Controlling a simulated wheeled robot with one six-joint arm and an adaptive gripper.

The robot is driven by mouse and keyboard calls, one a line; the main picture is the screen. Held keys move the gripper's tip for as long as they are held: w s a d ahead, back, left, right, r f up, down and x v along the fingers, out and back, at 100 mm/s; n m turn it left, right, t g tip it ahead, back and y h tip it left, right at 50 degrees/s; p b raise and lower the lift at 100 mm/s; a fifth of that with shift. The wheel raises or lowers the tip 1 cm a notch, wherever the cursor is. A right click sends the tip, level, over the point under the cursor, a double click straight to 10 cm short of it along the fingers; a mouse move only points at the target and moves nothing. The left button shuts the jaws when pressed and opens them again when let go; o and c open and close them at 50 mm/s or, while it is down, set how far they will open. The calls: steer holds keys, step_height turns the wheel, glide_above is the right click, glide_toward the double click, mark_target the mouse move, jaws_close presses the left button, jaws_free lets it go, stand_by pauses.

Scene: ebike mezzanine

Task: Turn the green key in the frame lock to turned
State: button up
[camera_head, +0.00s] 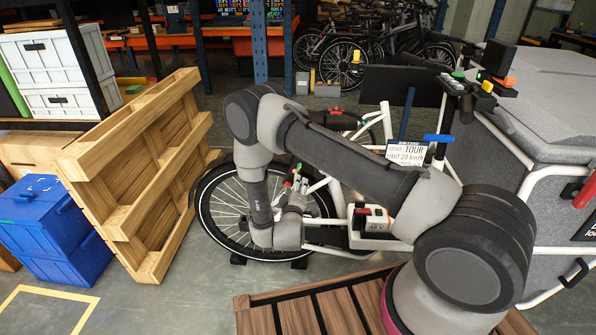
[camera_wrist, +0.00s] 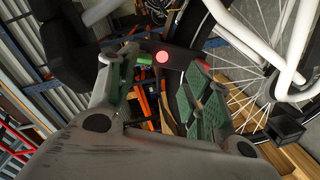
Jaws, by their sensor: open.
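In the wrist view, my gripper (camera_wrist: 160,75) is open, with a green-padded finger on each side of the picture. A bright green key (camera_wrist: 143,59) shows between the fingertips, close to the left one. I cannot tell whether they touch. Beside the key is a round glowing red light (camera_wrist: 162,57) on a dark body, likely the frame lock (camera_wrist: 178,58), next to the wheel. In the head view, my gripper (camera_head: 294,190) points up in front of the bike's wheel (camera_head: 210,205). The key's turn angle is unclear.
White frame tubes (camera_wrist: 245,45) and spokes are close on the right in the wrist view. In the head view, a wooden pallet (camera_head: 150,165) leans left of the wheel, beside blue crates (camera_head: 45,225). A slatted wooden platform (camera_head: 335,312) lies in front.

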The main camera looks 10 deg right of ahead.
mark_target(298, 171)
steer(key=shift+n+t, duration=0.4)
steer(key=shift+t, duration=0.1)
steer(key=w, duration=0.2)
steer(key=w+d+r, duration=0.1)
steer(key=w, duration=0.2)
steer(key=w+d+r, duration=0.1)
steer(key=w, duration=0.1)
steer(key=shift+w+d+r, duration=0.1)
steer(key=shift+w+d, duration=0.15)
steer(key=shift+w, duration=0.05)
steer(key=c, duration=1)
